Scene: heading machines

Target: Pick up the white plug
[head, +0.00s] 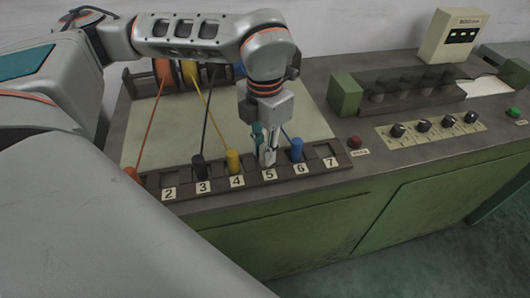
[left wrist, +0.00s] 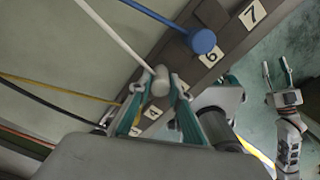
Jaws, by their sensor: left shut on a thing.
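The white plug (left wrist: 161,80) is between the two fingers of my left gripper (left wrist: 158,88) in the left wrist view, with its white cord running to the upper left. In the head view my left gripper (head: 265,154) points down at the rack (head: 217,183), by the position labelled 5. It is shut on the plug, which the fingers mostly hide there. I cannot tell how far the plug sits in the rack. My right gripper (left wrist: 277,73) shows only at the right of the left wrist view, with its fingers apart and empty.
A blue plug (head: 296,150) stands at 6, a yellow plug (head: 233,161) at 4 and a black plug (head: 199,167) at 3. Cords run back to spools (head: 165,72). Knobs (head: 423,125) and a green block (head: 345,94) lie to the right.

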